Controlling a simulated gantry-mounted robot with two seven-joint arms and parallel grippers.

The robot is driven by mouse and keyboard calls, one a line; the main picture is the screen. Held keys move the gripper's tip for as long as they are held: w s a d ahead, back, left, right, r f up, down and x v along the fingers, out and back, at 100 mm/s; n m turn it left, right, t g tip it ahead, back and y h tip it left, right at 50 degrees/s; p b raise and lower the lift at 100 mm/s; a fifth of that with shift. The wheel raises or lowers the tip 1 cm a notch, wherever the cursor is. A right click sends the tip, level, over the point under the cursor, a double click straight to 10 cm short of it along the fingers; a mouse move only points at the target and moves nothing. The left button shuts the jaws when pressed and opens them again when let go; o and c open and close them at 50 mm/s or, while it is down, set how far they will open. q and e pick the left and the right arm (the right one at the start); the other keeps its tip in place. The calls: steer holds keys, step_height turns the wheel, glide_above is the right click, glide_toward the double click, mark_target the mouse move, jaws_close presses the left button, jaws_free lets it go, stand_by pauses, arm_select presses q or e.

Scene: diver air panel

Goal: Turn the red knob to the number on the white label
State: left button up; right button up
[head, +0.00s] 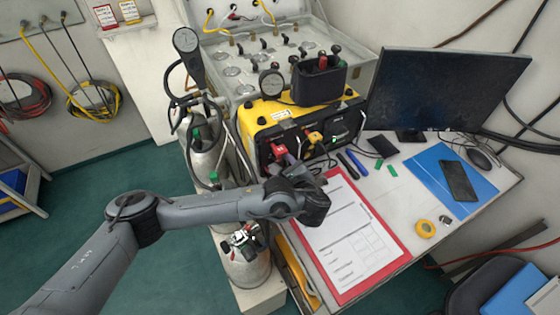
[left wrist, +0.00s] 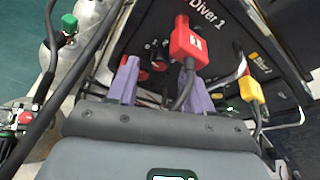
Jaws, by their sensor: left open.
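The diver air panel is a yellow and black case (head: 262,115) on the table, with "Diver 1" lettering on its face in the left wrist view. A small red knob (left wrist: 159,64) shows on that face, partly hidden behind a red plug; its setting cannot be read. A white label (head: 281,114) is on the yellow top edge, its print too small to read. My left gripper (head: 287,166) is close in front of the panel. Its purple fingers (left wrist: 160,88) are open and apart, on either side of the knob area, with nothing clearly held. My right gripper is out of view.
A red plug (left wrist: 188,44) with a dark cable hangs close to the fingers, and a yellow plug (left wrist: 250,88) is to the right. Gas cylinders (head: 208,158) stand left of the case. A red clipboard (head: 398,258) lies in front, and a monitor (head: 440,88) stands right.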

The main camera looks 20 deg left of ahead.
arm_select(q)
steer(key=shift+w+a+f, duration=0.25)
steer(key=shift+w+a, duration=0.2)
steer(key=shift+w, duration=0.05)
steer(key=shift+c, duration=0.8)
jaws_close()
